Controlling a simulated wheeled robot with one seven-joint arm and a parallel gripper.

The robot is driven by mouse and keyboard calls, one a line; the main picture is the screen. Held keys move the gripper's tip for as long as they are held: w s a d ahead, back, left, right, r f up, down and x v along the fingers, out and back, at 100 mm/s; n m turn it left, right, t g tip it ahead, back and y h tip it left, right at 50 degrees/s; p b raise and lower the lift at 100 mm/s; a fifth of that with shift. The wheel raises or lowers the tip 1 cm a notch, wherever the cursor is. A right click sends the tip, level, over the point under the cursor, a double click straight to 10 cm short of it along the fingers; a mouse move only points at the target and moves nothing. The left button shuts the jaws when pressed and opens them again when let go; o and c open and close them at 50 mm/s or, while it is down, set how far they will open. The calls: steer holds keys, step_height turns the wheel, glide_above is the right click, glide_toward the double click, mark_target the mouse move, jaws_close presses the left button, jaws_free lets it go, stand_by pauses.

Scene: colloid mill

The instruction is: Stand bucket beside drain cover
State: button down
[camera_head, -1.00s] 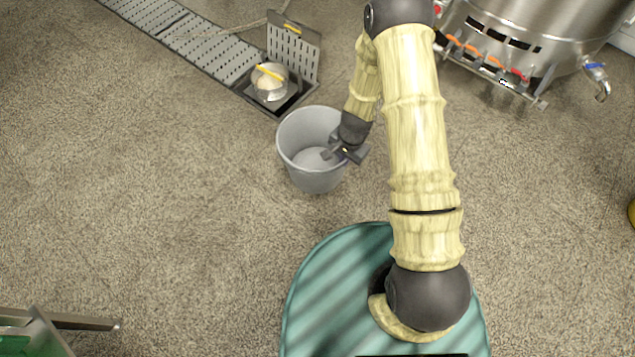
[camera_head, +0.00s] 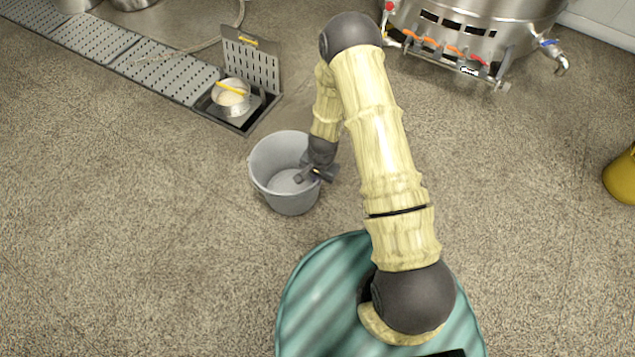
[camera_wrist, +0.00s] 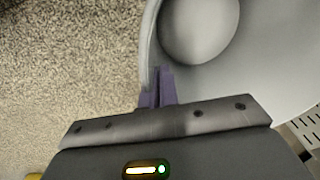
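The grey bucket (camera_head: 270,190) is upright, right of and nearer than the open drain, with a floor gap between them. I cannot tell whether its base touches the floor. The perforated drain cover (camera_head: 252,64) stands raised at the pit's far edge. My gripper (camera_head: 308,174) is at the bucket's right rim. In the wrist view the two purple fingers (camera_wrist: 157,88) are close together on the bucket's rim (camera_wrist: 148,45), and the bucket's inside looks empty. A perforated plate (camera_wrist: 308,130) shows at the lower right there.
A metal strainer basket (camera_head: 231,97) with a yellow handle sits in the drain pit (camera_head: 247,122). Perforated channel plates (camera_head: 165,68) run to the upper left. A steel vessel (camera_head: 480,25) with valves stands at the back right. A yellow object (camera_head: 622,177) is at the right edge. Floor left is clear.

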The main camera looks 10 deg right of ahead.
steer(key=shift+f, duration=0.7)
steer(key=shift+f, duration=0.15)
steer(key=c, duration=1.7)
jaws_free()
steer(key=r+p, duration=0.2)
steer(key=r, duration=0.2)
steer(key=r+p, duration=0.2)
steer(key=r, duration=0.2)
steer(key=r+p, duration=0.3)
steer(key=r, duration=0.1)
steer(key=shift+s+d+r, duration=0.15)
steer(key=shift+s+d, duration=0.15)
steer(key=shift+d, duration=0.1)
